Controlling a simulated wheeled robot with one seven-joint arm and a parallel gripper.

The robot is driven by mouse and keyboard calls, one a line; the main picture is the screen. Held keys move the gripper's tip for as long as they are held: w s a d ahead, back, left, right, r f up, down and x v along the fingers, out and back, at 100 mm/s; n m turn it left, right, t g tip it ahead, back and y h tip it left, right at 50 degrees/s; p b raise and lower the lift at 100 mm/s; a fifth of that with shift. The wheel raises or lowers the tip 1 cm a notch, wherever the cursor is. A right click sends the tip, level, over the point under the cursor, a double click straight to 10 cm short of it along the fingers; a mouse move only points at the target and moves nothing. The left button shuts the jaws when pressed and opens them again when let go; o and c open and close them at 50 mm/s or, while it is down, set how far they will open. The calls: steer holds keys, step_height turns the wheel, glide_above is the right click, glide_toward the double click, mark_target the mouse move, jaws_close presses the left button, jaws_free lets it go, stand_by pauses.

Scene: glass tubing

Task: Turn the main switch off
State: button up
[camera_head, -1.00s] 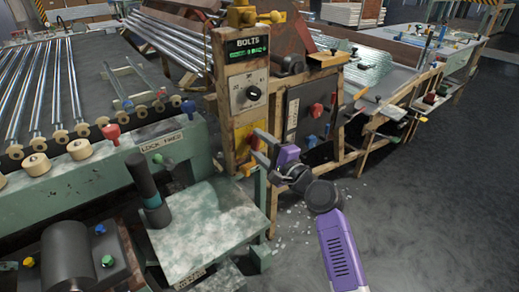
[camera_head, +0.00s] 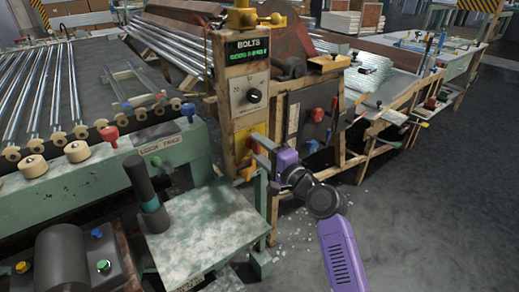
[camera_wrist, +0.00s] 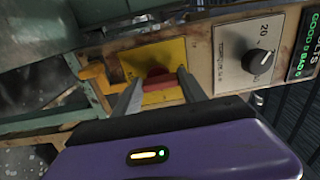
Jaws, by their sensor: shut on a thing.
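The main switch looks to be the red rotary handle (camera_wrist: 160,84) on a yellow plate (camera_wrist: 140,58), low on the wooden control post; the wrist view shows it between my fingers. In the head view the yellow plate (camera_head: 261,130) is partly hidden by my gripper (camera_head: 258,146). My gripper (camera_wrist: 158,92) is shut on the red handle, with one finger on each side of it. The handle's exact turn angle is hard to tell.
To the right stands a dark panel with a red knob (camera_head: 317,115). A green bench (camera_head: 200,225) is at the lower left. Grey floor is free at right.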

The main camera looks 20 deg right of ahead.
steer(key=o, duration=1.4)
steer(key=shift+c, duration=0.2)
steer(key=p+v, duration=0.1)
steer(key=v, duration=0.7)
steer(key=shift+w, duration=0.1)
